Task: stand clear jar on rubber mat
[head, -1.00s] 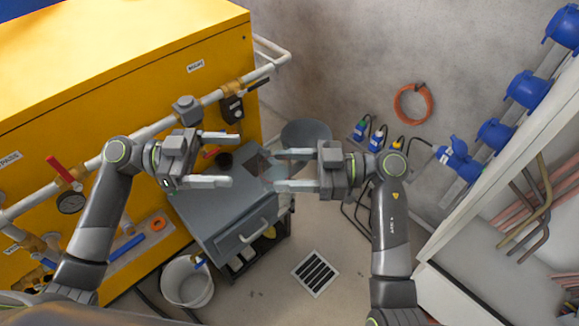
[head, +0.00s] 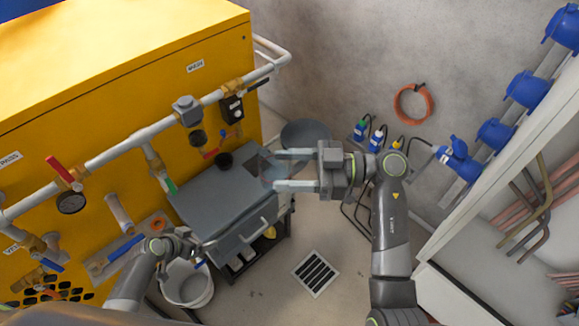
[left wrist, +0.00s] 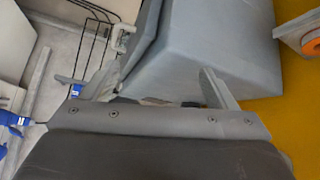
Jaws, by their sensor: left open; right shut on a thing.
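The clear jar (head: 271,172) is see-through and faint in the head view. It is between the fingers of my right gripper (head: 277,169), which is shut on it beside the far right part of the grey cabinet top (head: 215,190). I cannot tell whether the jar touches anything below. My left gripper is low at the cabinet's front in the head view, mostly hard to make out. In the left wrist view my left gripper (left wrist: 160,78) is open, its fingers facing the grey cabinet (left wrist: 200,45).
A pale handle (head: 255,232) sticks out from the cabinet front. A white bucket (head: 187,284) stands below. The yellow tank housing (head: 110,70) with pipes and valves is at left. A grey round bin (head: 306,132) stands behind. Floor around the drain grate (head: 316,273) is clear.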

